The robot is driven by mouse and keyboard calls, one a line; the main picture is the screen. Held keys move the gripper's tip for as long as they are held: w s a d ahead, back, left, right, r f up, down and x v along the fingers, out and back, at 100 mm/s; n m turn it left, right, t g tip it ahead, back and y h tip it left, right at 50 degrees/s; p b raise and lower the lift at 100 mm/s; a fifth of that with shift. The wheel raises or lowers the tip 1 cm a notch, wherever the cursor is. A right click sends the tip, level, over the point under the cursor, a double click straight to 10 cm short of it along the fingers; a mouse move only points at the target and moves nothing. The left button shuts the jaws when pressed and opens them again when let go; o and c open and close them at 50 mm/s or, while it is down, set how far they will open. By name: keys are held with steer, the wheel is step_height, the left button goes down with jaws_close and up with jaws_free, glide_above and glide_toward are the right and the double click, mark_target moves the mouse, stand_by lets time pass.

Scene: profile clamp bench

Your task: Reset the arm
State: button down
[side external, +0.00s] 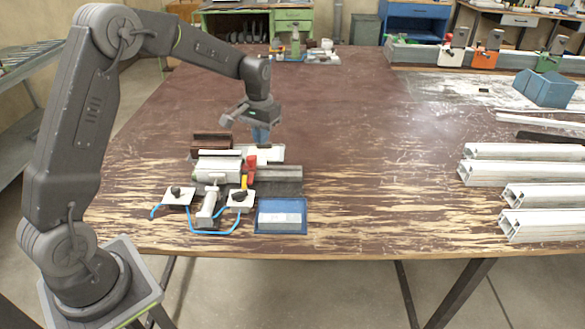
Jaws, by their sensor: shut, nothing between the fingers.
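My gripper (261,134) hangs from the end of my arm, pointing down, above the back of the clamp fixture. Its blue fingers are shut with nothing visible between them. The clamp fixture (218,170) stands on the table below and to the left, with a silver block, a grey rail (278,180) and a red-and-yellow handle (250,170). A light plate (268,153) lies just under my gripper; I cannot tell the exact gap. The fingertips are small and hard to see in detail.
A blue tray (281,216) with a grey piece lies at the front of the worn brown table (340,130). Blue hoses loop beside the fixture. White aluminium profiles (520,173) lie at the right, with a blue bin (545,88) behind. The table's middle is clear.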

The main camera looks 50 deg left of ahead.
steer(key=shift+r, duration=0.3)
steer(key=s+d+r+m+t, duration=0.1)
steer(key=s+d+r+t, duration=0.1)
steer(key=s+d+r, duration=0.6)
steer(key=s+d+r+m+t, duration=0.1)
steer(key=s+d+r+t, duration=0.15)
steer(key=s+r, duration=0.6)
steer(key=s+d+f+m+t, duration=0.1)
steer(key=s+d+f, duration=0.2)
steer(key=s, duration=0.7)
steer(key=shift+s+d+f, duration=0.15)
steer(key=shift+s, duration=0.2)
